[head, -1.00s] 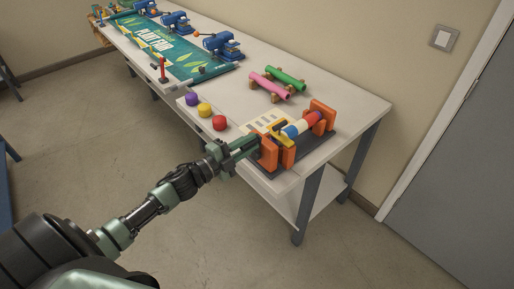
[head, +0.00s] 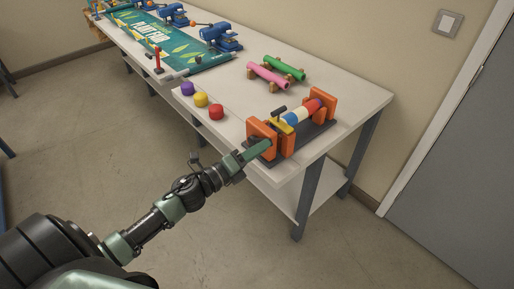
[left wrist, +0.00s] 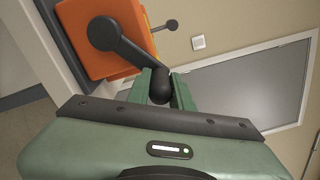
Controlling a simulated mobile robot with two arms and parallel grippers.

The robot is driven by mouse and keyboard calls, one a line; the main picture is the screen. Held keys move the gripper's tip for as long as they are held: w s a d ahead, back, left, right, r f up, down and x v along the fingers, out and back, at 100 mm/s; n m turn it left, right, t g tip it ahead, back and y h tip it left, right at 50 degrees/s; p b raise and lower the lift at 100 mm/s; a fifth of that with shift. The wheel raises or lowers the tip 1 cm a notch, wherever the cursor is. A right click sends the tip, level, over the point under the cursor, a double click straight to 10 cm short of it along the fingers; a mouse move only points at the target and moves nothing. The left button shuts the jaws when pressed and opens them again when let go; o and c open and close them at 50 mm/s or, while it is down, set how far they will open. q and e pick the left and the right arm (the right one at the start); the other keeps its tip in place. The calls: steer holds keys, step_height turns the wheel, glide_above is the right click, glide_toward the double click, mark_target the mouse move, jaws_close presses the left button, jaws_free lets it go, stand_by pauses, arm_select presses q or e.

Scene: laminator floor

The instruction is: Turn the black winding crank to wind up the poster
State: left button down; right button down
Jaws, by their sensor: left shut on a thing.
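The winding device stands at the near right end of the long table, with orange end blocks (head: 323,103) and a red, white and blue roller (head: 297,117) between them. In the left wrist view, the black winding crank (left wrist: 125,50) is mounted on an orange block (left wrist: 83,22), its arm slanting down right to a rounded handle. My left gripper (left wrist: 160,80) is shut on that handle. In the head view, my left gripper (head: 262,149) reaches the near orange block; the crank is not clear there. My right gripper is not in view.
A yellow part (head: 283,126) with a black bar sits by the roller. Pink and green rolls (head: 277,68) lie behind.

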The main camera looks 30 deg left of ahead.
arm_select(q)
steer(key=shift+s+d+f, duration=0.1)
steer(key=shift+d+f, duration=0.15)
steer(key=shift+f, duration=0.25)
steer(key=c, duration=1.3)
jaws_free()
steer(key=shift+o, duration=0.2)
steer(key=shift+s+a+b, duration=0.15)
steer(key=shift+s+b, duration=0.2)
steer(key=b+v, duration=0.1)
steer(key=v, duration=0.6)
steer(key=shift+b, duration=0.4)
